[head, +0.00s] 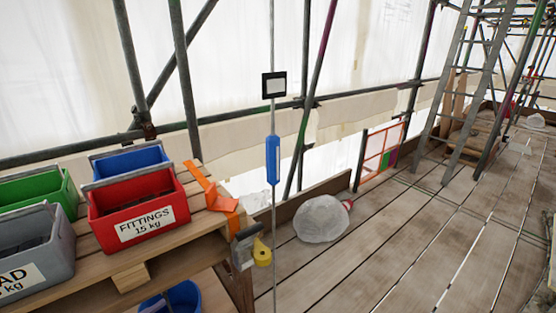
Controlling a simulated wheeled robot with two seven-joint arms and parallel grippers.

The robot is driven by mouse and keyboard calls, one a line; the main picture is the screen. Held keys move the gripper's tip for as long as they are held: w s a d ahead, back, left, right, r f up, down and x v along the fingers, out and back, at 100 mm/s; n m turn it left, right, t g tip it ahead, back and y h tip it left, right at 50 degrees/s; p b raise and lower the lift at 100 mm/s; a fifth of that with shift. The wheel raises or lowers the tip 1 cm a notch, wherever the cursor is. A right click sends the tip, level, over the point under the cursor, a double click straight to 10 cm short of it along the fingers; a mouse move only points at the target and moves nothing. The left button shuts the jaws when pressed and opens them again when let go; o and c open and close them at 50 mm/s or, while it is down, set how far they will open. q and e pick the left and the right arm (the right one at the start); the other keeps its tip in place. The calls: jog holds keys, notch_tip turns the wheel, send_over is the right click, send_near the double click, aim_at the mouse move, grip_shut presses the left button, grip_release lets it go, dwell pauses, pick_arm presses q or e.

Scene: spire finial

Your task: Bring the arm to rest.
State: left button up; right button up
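Neither of my grippers and neither of my arms shows in the head view. Whether they hold anything cannot be seen. A wooden bench (184,238) at the left bears several open bins. The red bin (138,213) is labelled FITTINGS 15 kg. A blue bin (130,160) stands behind it, a green bin (68,192) is at the far left, and a grey bin (58,262) is at the front left. An orange strap (208,188) lies over the bench's right end.
A thin upright rod with a blue sleeve (272,160) and a dark-framed tag (274,85) stands right of the bench. A whitish rounded lump (321,219) lies on the plank deck (400,245). A ladder (470,85) stands at the right. The deck's middle is clear.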

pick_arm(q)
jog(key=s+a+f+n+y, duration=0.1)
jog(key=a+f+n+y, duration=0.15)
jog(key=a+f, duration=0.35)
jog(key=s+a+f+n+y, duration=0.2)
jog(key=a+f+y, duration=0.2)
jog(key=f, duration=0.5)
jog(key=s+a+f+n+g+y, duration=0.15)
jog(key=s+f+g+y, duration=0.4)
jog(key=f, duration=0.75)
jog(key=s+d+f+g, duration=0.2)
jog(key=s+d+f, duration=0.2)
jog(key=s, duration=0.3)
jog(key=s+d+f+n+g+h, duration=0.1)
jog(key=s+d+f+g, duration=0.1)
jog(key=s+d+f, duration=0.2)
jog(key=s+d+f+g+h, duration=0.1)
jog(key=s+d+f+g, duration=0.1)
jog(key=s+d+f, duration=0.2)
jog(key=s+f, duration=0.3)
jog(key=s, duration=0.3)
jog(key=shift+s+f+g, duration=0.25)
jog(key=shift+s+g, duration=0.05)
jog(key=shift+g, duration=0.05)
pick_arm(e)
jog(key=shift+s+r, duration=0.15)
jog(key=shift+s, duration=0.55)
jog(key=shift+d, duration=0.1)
